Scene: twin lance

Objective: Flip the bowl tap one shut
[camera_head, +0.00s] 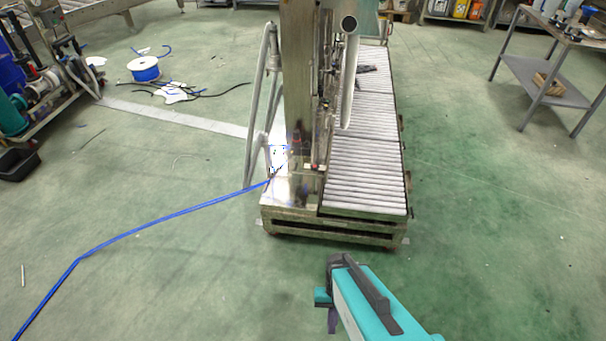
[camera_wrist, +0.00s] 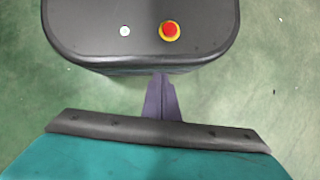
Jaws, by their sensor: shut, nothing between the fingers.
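My gripper (camera_wrist: 161,80) shows in the wrist view as two dark purple fingers shut together with nothing between them. In the head view my gripper (camera_head: 332,327) hangs low at the bottom centre, over bare floor and well in front of the steel machine (camera_head: 297,70). Small fittings with red parts (camera_head: 315,167) sit low on this machine. I cannot tell which, if any, is bowl tap one; no bowl is clearly recognisable. The gripper touches none of it.
A roller conveyor (camera_head: 365,160) runs back along the machine's right side. A blue hose (camera_head: 160,222) crosses the floor to its base. A cable reel (camera_head: 144,69) lies at the back left, a metal table (camera_head: 540,79) stands at the right. The front floor is mostly clear.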

